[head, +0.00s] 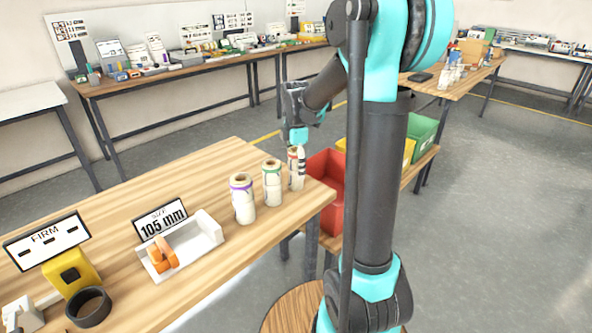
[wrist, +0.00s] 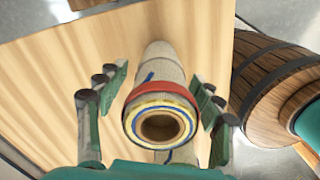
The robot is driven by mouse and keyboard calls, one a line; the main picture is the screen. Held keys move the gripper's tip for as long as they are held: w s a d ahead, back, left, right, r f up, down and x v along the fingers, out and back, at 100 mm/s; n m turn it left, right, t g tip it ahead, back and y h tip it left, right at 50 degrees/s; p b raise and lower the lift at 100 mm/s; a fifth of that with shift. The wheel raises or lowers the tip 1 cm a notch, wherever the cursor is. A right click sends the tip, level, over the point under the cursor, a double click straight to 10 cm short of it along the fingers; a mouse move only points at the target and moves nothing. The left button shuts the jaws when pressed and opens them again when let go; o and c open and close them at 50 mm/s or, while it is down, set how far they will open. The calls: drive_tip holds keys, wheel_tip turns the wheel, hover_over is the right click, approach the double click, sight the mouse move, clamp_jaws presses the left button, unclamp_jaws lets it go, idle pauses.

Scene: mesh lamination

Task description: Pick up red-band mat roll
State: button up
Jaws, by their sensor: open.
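The red-band mat roll (wrist: 161,105) stands upright in the wrist view, pale with a red band near its open top. Its hollow core faces me. It also shows in the head view (head: 297,172), at the right end of the row on the table. My gripper (head: 297,140) is directly above it, pointing down. In the wrist view my open gripper (wrist: 160,88) has one finger on each side of the roll, with gaps visible. A green-band roll (head: 272,184) and a purple-band roll (head: 242,200) stand upright to its left.
The wooden table (head: 205,165) has clear room behind the rolls. A white tray (head: 200,245) with an orange item and a 105 mm sign (head: 161,220) stand left. A red bin (head: 327,172) sits past the table edge. A barrel (wrist: 265,85) is at right in the wrist view.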

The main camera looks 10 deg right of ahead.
drive_tip(key=c, duration=1.4)
drive_tip(key=shift+r, duration=0.15)
